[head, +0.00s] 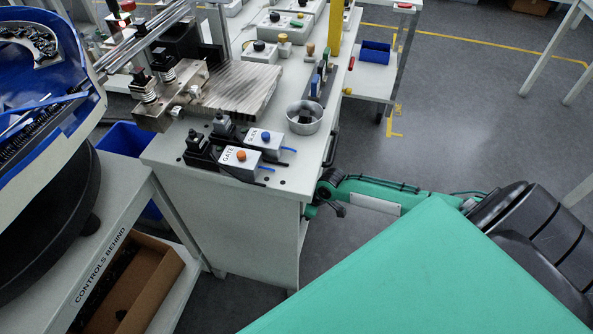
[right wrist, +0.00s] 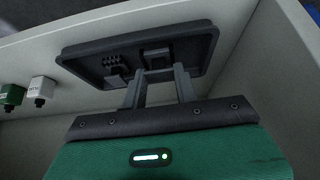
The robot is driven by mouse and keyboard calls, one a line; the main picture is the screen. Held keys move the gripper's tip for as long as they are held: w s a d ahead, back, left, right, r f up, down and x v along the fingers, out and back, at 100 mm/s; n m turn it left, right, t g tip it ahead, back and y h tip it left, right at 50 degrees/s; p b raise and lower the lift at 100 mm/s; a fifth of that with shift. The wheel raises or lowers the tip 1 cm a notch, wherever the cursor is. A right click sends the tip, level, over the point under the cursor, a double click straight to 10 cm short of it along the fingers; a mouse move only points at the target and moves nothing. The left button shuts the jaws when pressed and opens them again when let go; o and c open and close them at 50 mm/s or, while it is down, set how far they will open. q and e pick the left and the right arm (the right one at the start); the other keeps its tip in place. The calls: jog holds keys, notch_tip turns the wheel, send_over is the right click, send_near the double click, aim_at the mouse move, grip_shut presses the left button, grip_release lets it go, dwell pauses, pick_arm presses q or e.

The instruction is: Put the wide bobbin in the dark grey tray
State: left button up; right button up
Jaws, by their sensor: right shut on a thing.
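The dark grey tray (right wrist: 195,42) is in the right wrist view, a shallow tray with a raised rim, seen at a slant. A small ribbed dark piece (right wrist: 115,66) shows inside it at the left. My right gripper (right wrist: 160,80) reaches up to the tray's near edge, its two fingers shut on a dark piece (right wrist: 158,58) that shows against the tray. The piece is dark on dark, so I cannot tell its shape or whether it is the wide bobbin. In the head view my right arm hides the gripper's fingertips. My left gripper is in neither view.
In the right wrist view, a green part (right wrist: 12,95) and a white part (right wrist: 42,88) are at the left, and a pale wall (right wrist: 295,45) is at the right. In the head view, a metal bowl (head: 304,118) and labelled switch boxes (head: 242,157) stand on the bench.

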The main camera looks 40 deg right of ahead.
jog(key=shift+f, duration=0.55)
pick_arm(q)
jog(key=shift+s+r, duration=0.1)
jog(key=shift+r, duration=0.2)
pick_arm(e)
jog(key=shift+f, duration=0.25)
pick_arm(q)
jog(key=shift+b, duration=0.3)
pick_arm(e)
jog(key=o, duration=0.7)
jog(key=shift+f, duration=0.15)
jog(key=o, duration=0.4)
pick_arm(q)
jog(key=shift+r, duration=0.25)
pick_arm(e)
jog(key=shift+s+d+r, duration=0.1)
jog(key=shift+r, duration=0.25)
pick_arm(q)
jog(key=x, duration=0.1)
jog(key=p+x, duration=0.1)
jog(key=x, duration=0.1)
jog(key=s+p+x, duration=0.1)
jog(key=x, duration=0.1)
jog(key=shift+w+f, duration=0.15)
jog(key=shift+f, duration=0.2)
pick_arm(e)
jog(key=v, duration=1.1)
jog(key=shift+r, duration=0.3)
